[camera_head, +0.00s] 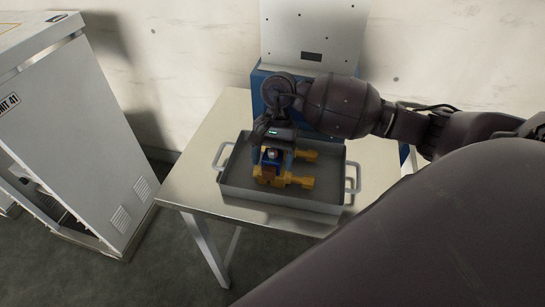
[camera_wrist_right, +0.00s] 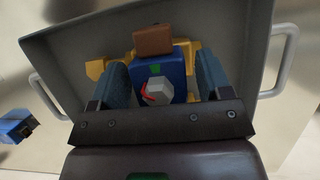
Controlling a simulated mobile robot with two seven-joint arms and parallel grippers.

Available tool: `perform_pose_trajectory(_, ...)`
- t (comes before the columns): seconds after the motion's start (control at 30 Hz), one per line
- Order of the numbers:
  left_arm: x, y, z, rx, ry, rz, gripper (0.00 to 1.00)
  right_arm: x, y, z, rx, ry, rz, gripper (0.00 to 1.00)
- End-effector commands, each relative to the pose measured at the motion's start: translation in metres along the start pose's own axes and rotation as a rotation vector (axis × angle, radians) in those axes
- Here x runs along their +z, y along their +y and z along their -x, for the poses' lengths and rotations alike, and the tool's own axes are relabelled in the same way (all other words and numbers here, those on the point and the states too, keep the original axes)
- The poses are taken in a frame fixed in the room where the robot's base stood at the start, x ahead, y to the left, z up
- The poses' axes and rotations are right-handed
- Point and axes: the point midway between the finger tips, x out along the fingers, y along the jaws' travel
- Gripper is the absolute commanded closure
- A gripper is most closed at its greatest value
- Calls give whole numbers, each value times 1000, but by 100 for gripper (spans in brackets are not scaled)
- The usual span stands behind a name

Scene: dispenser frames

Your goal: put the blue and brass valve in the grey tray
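The blue and brass valve (camera_head: 290,180) sits inside the grey tray (camera_head: 325,199), towards its left half, with its brass ends pointing right in the head view. In the right wrist view the valve's blue body (camera_wrist_right: 172,72) shows a brown block and a pale knob with a red mark. My right gripper (camera_head: 274,150) is directly above the valve, pointing down. Its two fingers (camera_wrist_right: 163,82) straddle the blue body, with narrow gaps beside it, and look open. The fingertips' lower ends are hidden. My left gripper is out of view.
The tray, with a handle at each end, stands on a metal table (camera_head: 186,182). A blue machine with a pale back panel (camera_head: 311,30) stands behind. A white cabinet (camera_head: 85,150) stands left across a floor gap. A small blue block (camera_wrist_right: 14,126) lies outside the tray.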

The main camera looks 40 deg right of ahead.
Motion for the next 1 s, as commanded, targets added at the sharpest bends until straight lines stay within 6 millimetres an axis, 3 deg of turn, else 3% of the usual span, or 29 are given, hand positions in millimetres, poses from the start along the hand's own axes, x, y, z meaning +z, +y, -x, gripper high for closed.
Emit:
perform_pose_trajectory(0.43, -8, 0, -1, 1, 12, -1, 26, 0, 0, 8, -1, 3, 0, 26)
perform_pose_trajectory(1.0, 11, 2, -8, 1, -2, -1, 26, 0, 0, 105, 0, 2, -1, 26)
